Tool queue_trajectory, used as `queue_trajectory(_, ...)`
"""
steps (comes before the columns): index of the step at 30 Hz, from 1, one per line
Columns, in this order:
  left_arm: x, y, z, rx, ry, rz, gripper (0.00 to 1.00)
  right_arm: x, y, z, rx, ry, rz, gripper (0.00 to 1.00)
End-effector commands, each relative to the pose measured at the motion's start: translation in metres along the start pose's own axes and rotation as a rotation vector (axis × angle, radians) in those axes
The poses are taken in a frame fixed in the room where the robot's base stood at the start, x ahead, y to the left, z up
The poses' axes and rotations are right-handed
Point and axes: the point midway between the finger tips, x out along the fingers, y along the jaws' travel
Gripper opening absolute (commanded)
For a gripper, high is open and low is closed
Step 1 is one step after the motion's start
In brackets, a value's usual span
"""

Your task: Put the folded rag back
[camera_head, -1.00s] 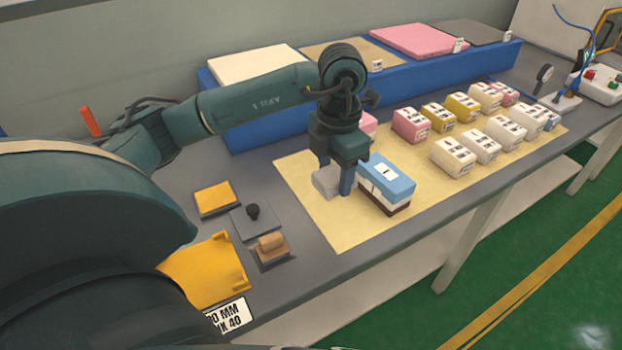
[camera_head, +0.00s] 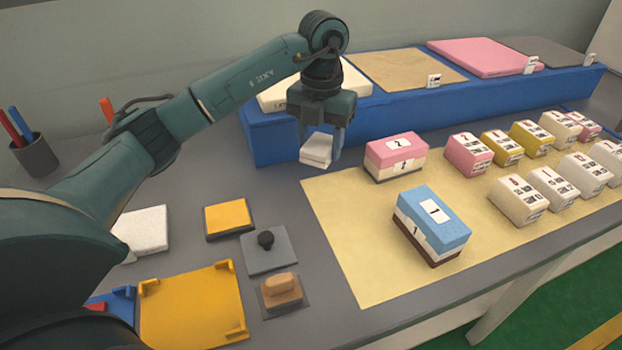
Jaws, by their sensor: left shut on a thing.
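The folded rag (camera_head: 316,149) is a small pale grey-white layered block. My left gripper (camera_head: 320,140) points down and is shut on it. It holds the rag near the front of the blue stand, by the back left corner of the tan mat. How high the rag is above the table I cannot tell. My right gripper is not in view.
A blue-topped block (camera_head: 434,222) and a pink-topped block (camera_head: 395,155) stand on the tan mat (camera_head: 350,215). Several smaller blocks stand to the right. A yellow pad (camera_head: 228,217), a yellow tray (camera_head: 190,308) and a pen cup (camera_head: 36,156) are at the left.

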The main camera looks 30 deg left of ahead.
Motion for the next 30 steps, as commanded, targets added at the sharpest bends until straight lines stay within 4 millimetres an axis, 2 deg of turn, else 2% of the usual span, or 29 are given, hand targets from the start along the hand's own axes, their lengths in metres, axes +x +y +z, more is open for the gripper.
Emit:
queue_trajectory(1, 0.012, 0.000, -0.001, 0.000, 0.004, 0.001, 0.28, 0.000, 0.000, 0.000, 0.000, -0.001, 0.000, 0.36)
queue_trajectory(4, 0.029, 0.001, -0.001, 0.000, 0.003, 0.000, 0.28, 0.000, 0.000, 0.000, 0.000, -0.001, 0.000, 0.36)
queue_trajectory(11, 0.049, 0.001, 0.000, 0.000, 0.002, 0.000, 0.28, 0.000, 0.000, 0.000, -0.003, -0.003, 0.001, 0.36)
queue_trajectory(18, 0.079, 0.001, 0.000, 0.001, 0.002, 0.000, 0.28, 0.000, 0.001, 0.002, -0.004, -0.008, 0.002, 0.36)
queue_trajectory(29, 0.084, 0.001, 0.001, 0.001, 0.000, 0.001, 0.28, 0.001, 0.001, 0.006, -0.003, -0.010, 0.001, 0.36)
queue_trajectory(30, 0.083, 0.001, 0.001, 0.001, 0.000, 0.001, 0.52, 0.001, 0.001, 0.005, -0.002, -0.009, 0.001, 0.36)
